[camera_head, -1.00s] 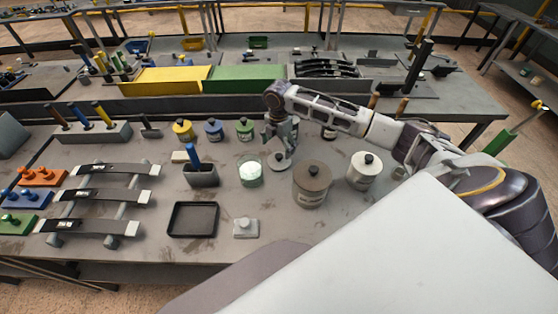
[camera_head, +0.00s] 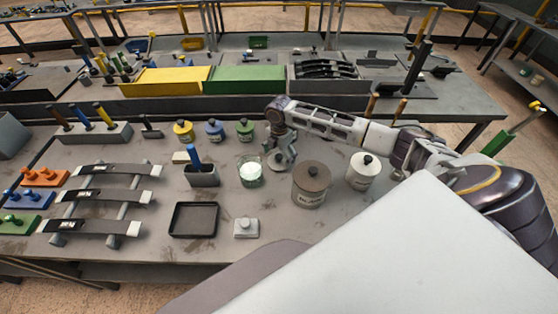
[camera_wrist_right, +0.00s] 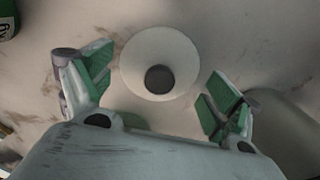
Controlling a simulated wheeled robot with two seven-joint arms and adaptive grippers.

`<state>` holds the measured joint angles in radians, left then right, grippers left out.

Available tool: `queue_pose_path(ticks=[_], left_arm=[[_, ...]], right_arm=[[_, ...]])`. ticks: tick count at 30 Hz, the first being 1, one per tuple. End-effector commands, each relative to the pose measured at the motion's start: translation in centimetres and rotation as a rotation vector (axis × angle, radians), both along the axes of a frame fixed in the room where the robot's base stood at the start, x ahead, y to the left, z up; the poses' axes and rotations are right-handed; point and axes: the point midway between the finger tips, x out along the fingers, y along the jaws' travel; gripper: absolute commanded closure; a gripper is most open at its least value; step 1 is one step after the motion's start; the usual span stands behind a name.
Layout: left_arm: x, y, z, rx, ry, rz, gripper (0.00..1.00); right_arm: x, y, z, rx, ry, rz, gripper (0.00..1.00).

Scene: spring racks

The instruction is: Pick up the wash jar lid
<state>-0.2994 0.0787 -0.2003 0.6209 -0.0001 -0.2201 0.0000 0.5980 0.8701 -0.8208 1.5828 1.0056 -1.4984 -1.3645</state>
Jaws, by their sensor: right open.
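The wash jar lid (camera_wrist_right: 160,48), a round pale disc with a dark knob, lies flat on the table. In the head view the lid (camera_head: 271,161) is partly hidden by my right gripper (camera_head: 281,158). In the right wrist view my right gripper (camera_wrist_right: 155,86) is open, with its green-padded fingers on either side of the lid and apart from it. An open glass jar (camera_head: 250,175) with pale green contents stands just left of the lid. My left gripper is not in view.
A brown lidded canister (camera_head: 311,186) stands close to the right of my gripper, with a white lidded canister (camera_head: 362,172) beyond. Yellow, blue and green jars (camera_head: 245,130) stand behind. A black tray (camera_head: 193,220) and a blue-handled tool in a grey holder (camera_head: 201,177) are left.

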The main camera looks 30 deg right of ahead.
Motion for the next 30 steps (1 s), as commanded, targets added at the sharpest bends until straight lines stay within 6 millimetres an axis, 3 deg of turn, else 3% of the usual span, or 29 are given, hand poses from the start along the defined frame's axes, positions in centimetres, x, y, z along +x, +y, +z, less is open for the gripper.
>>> queue_pose_path(ticks=[6, 21, 30], left_arm=[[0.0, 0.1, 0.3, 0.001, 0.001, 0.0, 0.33], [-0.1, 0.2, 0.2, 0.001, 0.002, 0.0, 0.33], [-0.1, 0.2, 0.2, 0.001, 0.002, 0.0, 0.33]], right_arm=[[-0.1, 0.0, -1.7, 0.001, 0.001, 0.0, 0.1], [0.0, 0.0, -1.8, 0.0, 0.0, 0.0, 0.11], [-0.1, 0.0, -1.9, 0.0, 0.001, 0.0, 0.5]])
